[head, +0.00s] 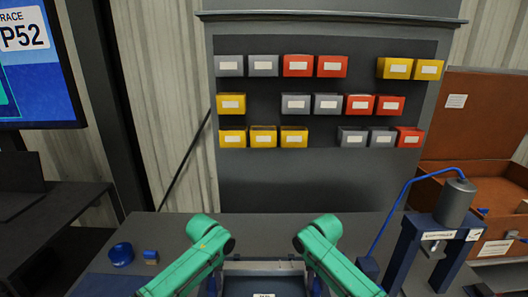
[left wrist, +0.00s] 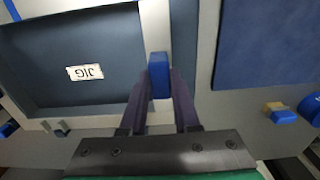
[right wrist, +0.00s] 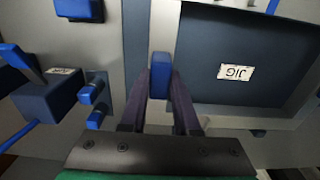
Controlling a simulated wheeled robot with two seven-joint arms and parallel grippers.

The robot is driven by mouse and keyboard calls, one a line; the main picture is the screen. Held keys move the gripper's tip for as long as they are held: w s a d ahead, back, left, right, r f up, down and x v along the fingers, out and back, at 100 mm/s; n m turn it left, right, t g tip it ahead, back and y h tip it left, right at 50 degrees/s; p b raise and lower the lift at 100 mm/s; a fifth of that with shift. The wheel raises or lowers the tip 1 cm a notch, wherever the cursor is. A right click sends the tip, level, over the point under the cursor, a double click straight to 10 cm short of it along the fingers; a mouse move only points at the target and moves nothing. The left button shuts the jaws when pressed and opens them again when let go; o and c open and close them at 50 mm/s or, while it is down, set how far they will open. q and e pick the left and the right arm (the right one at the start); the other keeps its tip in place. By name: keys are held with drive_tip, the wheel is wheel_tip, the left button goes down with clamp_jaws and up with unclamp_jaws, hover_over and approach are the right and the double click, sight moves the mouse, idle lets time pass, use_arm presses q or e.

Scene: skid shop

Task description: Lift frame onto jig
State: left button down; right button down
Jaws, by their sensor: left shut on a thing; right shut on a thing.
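The frame (head: 265,266) is a light grey rectangle at the bottom of the head view, partly cut off and flanked by my green arms. My left gripper (left wrist: 160,78) is shut on a blue grip (left wrist: 159,66) on the frame's side bar (left wrist: 155,25). My right gripper (right wrist: 160,78) is shut on the matching blue grip (right wrist: 160,66) on the opposite side bar (right wrist: 164,24). The dark blue jig (left wrist: 50,45), with a white JIG label, shows inside the frame; it also shows in the right wrist view (right wrist: 270,40). I cannot tell the gap between frame and jig.
A blue press (head: 428,240) stands to the right on the bench. A blue round dish (head: 121,254) and a small block (head: 150,257) lie at left. A blue mat (left wrist: 265,40) lies beside the frame. Bins hang on the back panel (head: 320,185).

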idle(0.4)
use_arm(q)
drive_tip(key=shift+f, duration=0.35)
use_arm(e)
drive_tip(key=shift+a+f, duration=0.1)
drive_tip(key=shift+f, duration=0.25)
use_arm(q)
drive_tip(key=shift+f, duration=0.5)
use_arm(e)
drive_tip(key=shift+f, duration=0.5)
use_arm(q)
drive_tip(key=c, duration=0.6)
unclamp_jaws()
drive_tip(key=shift+o, duration=0.4)
